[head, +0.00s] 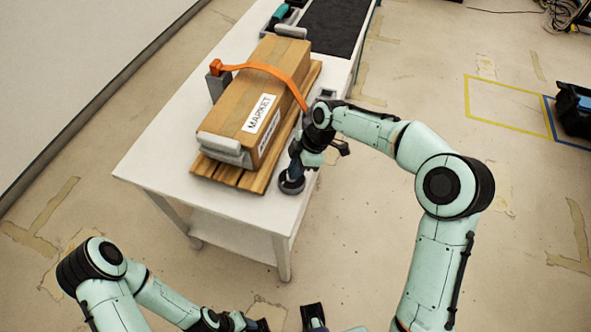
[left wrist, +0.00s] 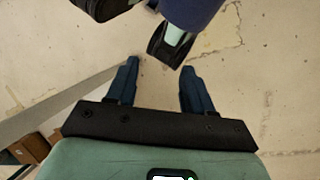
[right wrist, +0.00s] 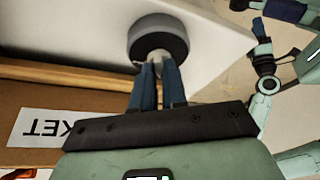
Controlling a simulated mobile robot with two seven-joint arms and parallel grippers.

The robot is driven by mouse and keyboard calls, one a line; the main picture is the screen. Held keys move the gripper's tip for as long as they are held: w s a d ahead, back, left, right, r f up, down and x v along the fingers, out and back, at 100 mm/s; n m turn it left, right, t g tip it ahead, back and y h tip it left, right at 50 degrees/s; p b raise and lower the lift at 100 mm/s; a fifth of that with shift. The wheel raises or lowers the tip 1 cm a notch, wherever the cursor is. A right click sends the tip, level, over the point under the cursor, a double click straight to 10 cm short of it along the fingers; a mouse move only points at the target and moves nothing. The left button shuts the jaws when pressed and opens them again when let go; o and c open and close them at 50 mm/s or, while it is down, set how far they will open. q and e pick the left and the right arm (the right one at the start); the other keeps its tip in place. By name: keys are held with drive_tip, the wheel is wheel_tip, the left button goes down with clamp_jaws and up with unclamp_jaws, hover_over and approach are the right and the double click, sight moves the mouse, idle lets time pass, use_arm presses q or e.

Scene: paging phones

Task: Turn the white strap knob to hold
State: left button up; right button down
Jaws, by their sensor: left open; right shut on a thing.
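The strap knob (right wrist: 158,27) is a dark round dial with a pale grip at its centre. It also shows in the head view (head: 291,187), on the white table's near right corner. My right gripper (right wrist: 159,72) is shut on the pale grip, with its blue fingers close together. In the head view the right gripper (head: 294,170) reaches down over the dial and hides part of it. Any hold marking cannot be made out. My left gripper (left wrist: 158,72) is open and empty, above the floor away from the table.
A cardboard box (head: 235,115) labelled MARKET sits on a wooden pallet (head: 212,176) beside the knob. An orange strap (head: 262,69) crosses the box. Grey clamps (head: 222,146) stand at its ends. The floor right of the table (head: 150,165) is mostly clear.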

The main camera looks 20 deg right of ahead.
drive_tip(key=m+b, duration=0.1)
drive_tip(key=m+t+b, duration=0.1)
drive_tip(key=shift+s+f+m, duration=0.1)
drive_tip(key=shift+s+m, duration=0.1)
drive_tip(key=shift+m, duration=0.2)
drive_tip(key=m+t+b, duration=0.1)
drive_tip(key=m, duration=0.1)
drive_tip(key=shift+s+a+m+b, duration=0.1)
drive_tip(key=shift+a+m+b, duration=0.05)
drive_tip(key=shift+m+b, duration=0.2)
drive_tip(key=m+b, duration=0.1)
drive_tip(key=m, duration=0.1)
drive_tip(key=m+t+h+b, duration=0.1)
drive_tip(key=m, duration=0.1)
drive_tip(key=shift+s+a+h, duration=0.15)
drive_tip(key=shift+a+h, duration=0.05)
drive_tip(key=shift+h, duration=0.1)
use_arm(q)
wheel_tip(320, 180, down, 8)
drive_tip(key=b, duration=0.2)
drive_tip(key=shift+w+r+t, duration=0.25)
drive_tip(key=shift+t, duration=0.05)
use_arm(e)
drive_tip(key=m+h, duration=0.1)
drive_tip(key=m, duration=0.1)
drive_tip(key=m+t+h, duration=0.1)
drive_tip(key=m, duration=0.2)
drive_tip(key=shift+s+a+m, duration=0.1)
drive_tip(key=shift+a+m, duration=0.05)
drive_tip(key=shift+m, duration=0.2)
